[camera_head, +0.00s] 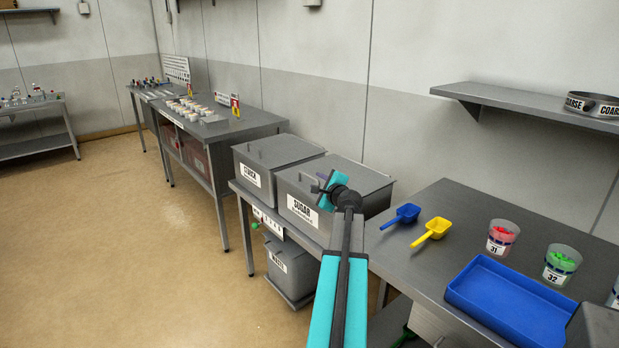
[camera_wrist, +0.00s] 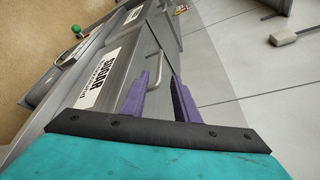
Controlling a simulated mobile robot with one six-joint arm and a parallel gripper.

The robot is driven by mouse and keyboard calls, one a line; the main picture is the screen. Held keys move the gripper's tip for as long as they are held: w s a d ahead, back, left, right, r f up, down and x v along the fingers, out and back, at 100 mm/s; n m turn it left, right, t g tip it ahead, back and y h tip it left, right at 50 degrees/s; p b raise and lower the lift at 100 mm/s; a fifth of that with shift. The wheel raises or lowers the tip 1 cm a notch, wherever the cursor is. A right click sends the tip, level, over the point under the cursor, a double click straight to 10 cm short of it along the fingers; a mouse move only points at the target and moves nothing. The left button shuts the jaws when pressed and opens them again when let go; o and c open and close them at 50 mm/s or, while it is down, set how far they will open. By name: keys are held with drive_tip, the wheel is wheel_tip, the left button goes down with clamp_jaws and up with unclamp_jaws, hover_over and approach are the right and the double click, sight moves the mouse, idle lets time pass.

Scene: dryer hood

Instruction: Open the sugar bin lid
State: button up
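The sugar bin (camera_head: 352,204) is a grey metal box labelled SUGAR, standing on the steel counter with its lid (camera_head: 345,178) shut. It also shows in the wrist view, where its label (camera_wrist: 103,72) is turned sideways. The lid's thin bar handle (camera_wrist: 152,48) lies just ahead of my fingertips. My gripper (camera_head: 318,184) is over the lid, close to the handle. In the wrist view my gripper (camera_wrist: 167,66) has its two purple fingers apart with nothing held between them. Whether a finger touches the handle or lid, I cannot tell.
A shut grey bin labelled STOCK (camera_head: 270,160) stands left of the sugar bin. A waste bin (camera_head: 291,268) is under the counter. Blue (camera_head: 402,215) and yellow (camera_head: 433,232) scoops, tubs and a blue tray (camera_head: 510,303) lie to the right. The wall is close behind.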

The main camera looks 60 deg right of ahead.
sight(311, 177)
drive_tip(key=shift+p+x, duration=0.6)
drive_tip(key=shift+x, duration=4.1)
drive_tip(key=shift+a, duration=0.1)
clamp_jaws()
